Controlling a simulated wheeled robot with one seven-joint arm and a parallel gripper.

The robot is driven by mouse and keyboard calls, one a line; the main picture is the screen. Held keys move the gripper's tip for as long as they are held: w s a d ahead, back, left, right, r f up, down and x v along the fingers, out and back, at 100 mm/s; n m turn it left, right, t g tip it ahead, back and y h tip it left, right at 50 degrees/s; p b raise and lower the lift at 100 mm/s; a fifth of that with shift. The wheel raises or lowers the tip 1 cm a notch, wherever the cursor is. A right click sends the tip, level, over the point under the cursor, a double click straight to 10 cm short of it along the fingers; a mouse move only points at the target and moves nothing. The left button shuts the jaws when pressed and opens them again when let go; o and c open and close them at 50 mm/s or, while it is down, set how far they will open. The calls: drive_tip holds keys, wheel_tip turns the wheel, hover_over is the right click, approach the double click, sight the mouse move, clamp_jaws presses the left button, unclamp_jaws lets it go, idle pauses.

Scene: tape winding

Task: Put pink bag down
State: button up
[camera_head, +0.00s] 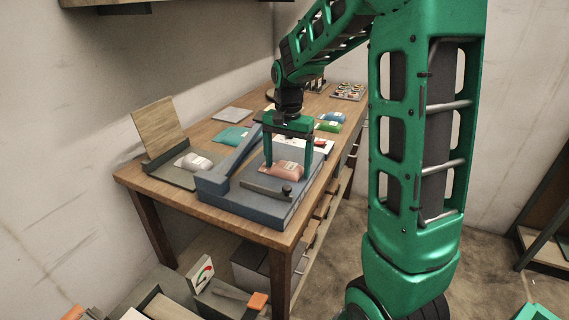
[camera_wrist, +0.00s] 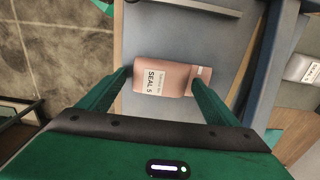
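The pink bag (camera_head: 284,170), a small salmon-pink pouch with a white label reading "SEAL 5" (camera_wrist: 172,78), is between the two fingers of my gripper (camera_head: 289,163). In the wrist view, the left fingertip of my gripper (camera_wrist: 162,78) meets the bag's left end and the right fingertip overlaps its right part. My gripper points down and appears shut on the bag. The bag is over the grey bed of a blue-grey device (camera_head: 243,205) with a long raised arm on its left. I cannot tell whether the bag touches the bed.
A grey bar with a dark knob (camera_head: 287,189) lies in front of the bag. A pale bag (camera_head: 193,162) sits left on a grey tray with an upright wooden board (camera_head: 159,126). Teal (camera_head: 231,134) and green bags lie behind on the wooden table (camera_head: 136,178). Tools and boxes fill the area below.

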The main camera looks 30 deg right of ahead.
sight(287, 165)
wheel_tip(287, 165, up, 13)
drive_tip(key=s+d+f+n, duration=0.1)
drive_tip(key=s+f, duration=0.2)
drive_tip(key=s, duration=0.6)
drive_tip(key=s+f+n, duration=0.2)
drive_tip(key=s+f, duration=0.2)
drive_tip(key=s, duration=0.6)
drive_tip(key=s+d+f+n, duration=0.1)
drive_tip(key=s+f+n, duration=0.1)
drive_tip(key=s, duration=0.8)
drive_tip(key=shift+d+f, duration=0.35)
drive_tip(key=shift+f, duration=0.5)
